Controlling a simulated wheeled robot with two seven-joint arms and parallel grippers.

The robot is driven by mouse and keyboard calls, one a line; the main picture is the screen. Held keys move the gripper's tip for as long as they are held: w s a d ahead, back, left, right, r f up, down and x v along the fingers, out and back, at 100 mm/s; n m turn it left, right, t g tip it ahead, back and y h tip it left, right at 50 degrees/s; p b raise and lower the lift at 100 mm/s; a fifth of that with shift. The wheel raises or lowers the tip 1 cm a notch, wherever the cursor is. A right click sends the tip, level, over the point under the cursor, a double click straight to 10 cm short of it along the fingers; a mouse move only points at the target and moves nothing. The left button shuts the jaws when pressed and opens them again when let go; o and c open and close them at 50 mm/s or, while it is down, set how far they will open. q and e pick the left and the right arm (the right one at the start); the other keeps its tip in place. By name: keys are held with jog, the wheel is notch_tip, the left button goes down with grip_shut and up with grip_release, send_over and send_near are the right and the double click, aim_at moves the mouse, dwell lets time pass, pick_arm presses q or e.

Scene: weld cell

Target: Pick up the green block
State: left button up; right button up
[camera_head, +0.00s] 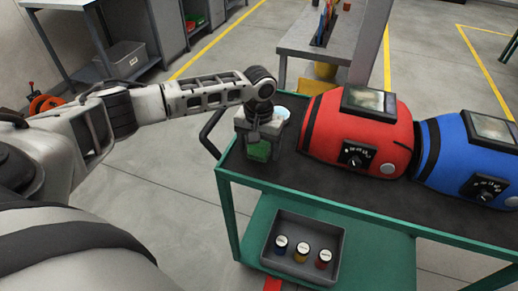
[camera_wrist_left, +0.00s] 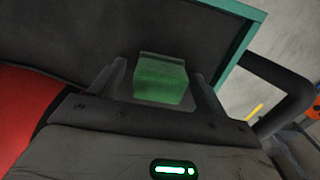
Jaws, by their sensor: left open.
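The green block (camera_head: 259,150) is on the dark top of the green-framed cart, near its left end. In the head view it is partly hidden by my left gripper (camera_head: 260,148), which reaches down over it. In the left wrist view the green block (camera_wrist_left: 161,80) shows between the two fingers of my left gripper (camera_wrist_left: 160,82). The fingers stand apart on either side of the block, with the gripper open. I cannot tell how near the fingertips are to the cart top. My right gripper is not in view.
A red machine (camera_head: 360,135) stands just right of the block, with a blue machine (camera_head: 470,155) beyond it. The cart's handle (camera_head: 212,135) is at the left. A grey tray (camera_head: 333,265) with three small jars sits on the lower shelf. A workbench (camera_head: 315,40) stands behind.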

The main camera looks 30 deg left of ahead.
pick_arm(q)
jog(key=c, duration=1)
jog(key=shift+c, duration=0.2)
jog(key=shift+r, duration=0.15)
jog(key=shift+r, duration=0.25)
notch_tip(320, 180, up, 2)
jog(key=shift+r, duration=0.15)
jog(key=s+d+r, duration=0.6)
jog(key=s+r, duration=0.4)
jog(key=s, duration=0.2)
jog(key=shift+s+d+p, duration=0.15)
jog(key=shift+d+p, duration=0.15)
jog(key=shift+d, duration=0.1)
